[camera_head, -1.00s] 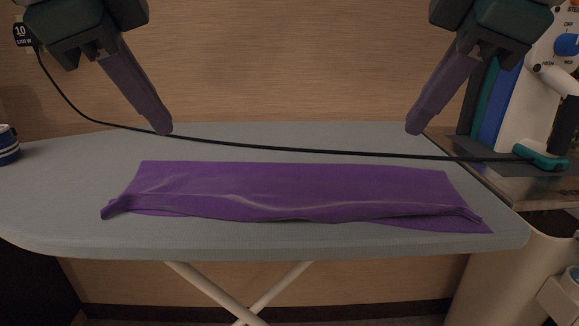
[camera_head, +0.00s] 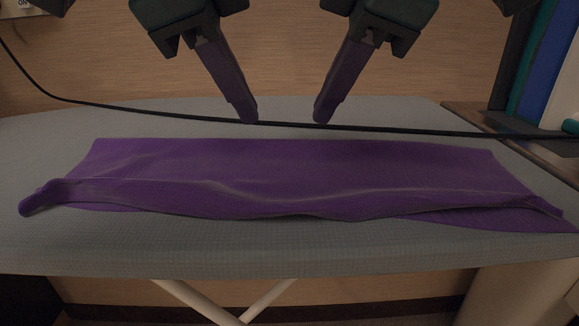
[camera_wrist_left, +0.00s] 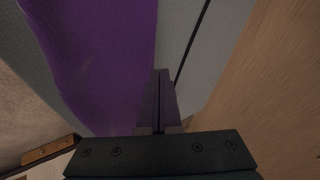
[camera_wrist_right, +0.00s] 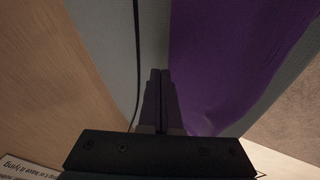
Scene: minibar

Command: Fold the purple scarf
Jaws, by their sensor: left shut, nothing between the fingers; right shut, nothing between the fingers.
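The purple scarf (camera_head: 300,165) lies on the grey ironing board as a long strip from left to right. Its near edge is folded over in a wavy roll, with a lower layer showing at the near right corner. It also shows in the left wrist view (camera_wrist_left: 105,60) and in the right wrist view (camera_wrist_right: 225,60). My left gripper (camera_head: 248,121) is shut and empty above the board's far side, just beyond the scarf's far edge. My right gripper (camera_head: 321,121) is shut and empty a short way to its right. Neither appears to touch the scarf.
The grey ironing board (camera_head: 250,245) has bare cloth in front of and behind the scarf. A black cable (camera_head: 420,131) runs across behind the scarf, close to both fingertips. A wooden wall (camera_head: 280,70) stands behind. Blue and teal upright items (camera_head: 525,75) stand at the right.

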